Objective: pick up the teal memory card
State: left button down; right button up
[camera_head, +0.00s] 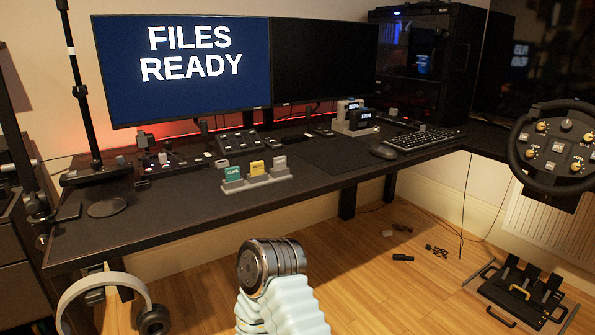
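The teal memory card (233,173) stands upright in the left slot of a light grey holder (262,183) on the black desk. A yellow card (257,168) stands in the middle slot and a grey card (280,163) in the right slot. Nothing touches the teal card. Part of one of my arms, a metal joint with a pale ribbed sleeve, rises from the bottom centre in front of the desk. I cannot tell which arm it is. Neither gripper's fingers show.
The desk (130,227) has free room in front of the holder. Behind are a control panel (238,141) and a monitor reading "FILES READY" (190,75). A mouse (383,152) and keyboard (425,139) lie right. Headphones (105,283) hang at the left edge; pedals (525,290) stand on the floor.

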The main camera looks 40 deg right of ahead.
aim_at(232, 174)
jog(key=z, duration=1.25)
